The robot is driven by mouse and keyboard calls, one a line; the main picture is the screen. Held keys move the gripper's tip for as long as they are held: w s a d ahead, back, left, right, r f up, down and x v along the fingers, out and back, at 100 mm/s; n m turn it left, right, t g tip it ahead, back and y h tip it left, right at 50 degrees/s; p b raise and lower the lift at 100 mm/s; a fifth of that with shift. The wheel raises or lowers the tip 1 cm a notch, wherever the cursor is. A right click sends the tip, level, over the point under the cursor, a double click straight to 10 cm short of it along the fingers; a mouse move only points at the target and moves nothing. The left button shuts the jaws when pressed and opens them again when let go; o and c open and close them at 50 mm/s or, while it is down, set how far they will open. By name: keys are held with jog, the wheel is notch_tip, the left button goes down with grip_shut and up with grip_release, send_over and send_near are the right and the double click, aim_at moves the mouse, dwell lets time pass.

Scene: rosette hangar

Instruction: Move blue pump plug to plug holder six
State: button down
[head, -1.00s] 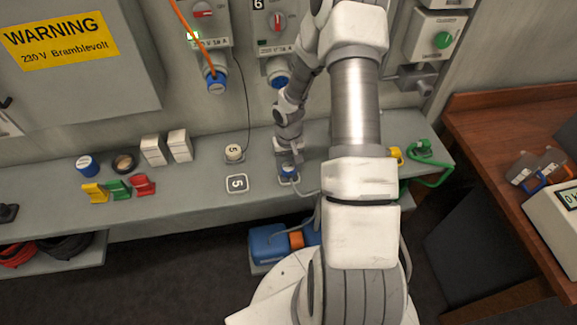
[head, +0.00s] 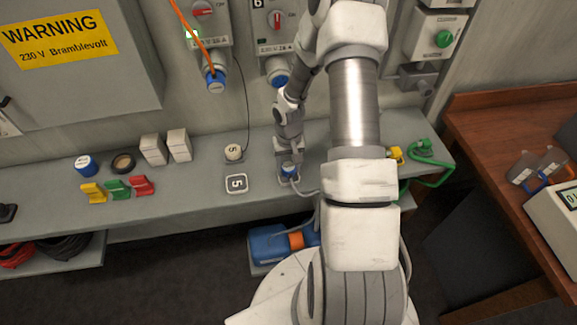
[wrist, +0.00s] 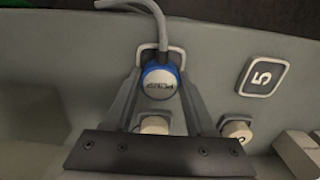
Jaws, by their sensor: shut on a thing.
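The blue pump plug (head: 289,169), with a grey cable, is upright at the bench's front edge. In the wrist view its round label and blue rim (wrist: 160,80) show between the two fingers. My gripper (wrist: 158,85) is shut on it, pointing down at the bench; it also shows in the head view (head: 288,156). A white-framed square plate (wrist: 176,57) lies under the plug, mostly covered, and its number is hidden. I cannot tell whether the plug is seated in it. A similar plate marked 5 (head: 237,183) lies to the left in the head view.
A white cap marked 5 (head: 233,152) stands behind that plate. An orange cable runs to a blue plug in a wall socket (head: 215,80). Socket unit 6 (head: 278,72) is right of it. Coloured clips (head: 118,190) and white boxes (head: 165,149) sit left. A green cable (head: 430,165) is right.

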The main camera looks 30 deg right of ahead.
jog(key=shift+f+b, duration=0.45)
jog(key=shift+f, duration=0.05)
jog(key=shift+c, duration=0.7)
grip_release()
jog(key=shift+r, duration=0.1)
notch_tip(320, 180, up, 16)
jog(key=s+a+r+n+t+h, duration=0.1)
jog(key=s+a+r, duration=0.2)
jog(key=r, duration=0.5)
jog(key=s+a+r+n+t, duration=0.1)
jog(key=s+a+r, duration=0.2)
jog(key=r, duration=0.5)
jog(key=s+a+r+t, duration=0.1)
jog(key=s+a+r, duration=0.2)
jog(key=s, duration=0.3)
jog(key=s+a+r+n+t+y, duration=0.1)
jog(key=s+a+r+t, duration=0.1)
jog(key=s, duration=0.4)
jog(key=shift+s+a+r+t, duration=0.35)
jog(key=shift+a+r, duration=0.4)
jog(key=shift+r, duration=0.15)
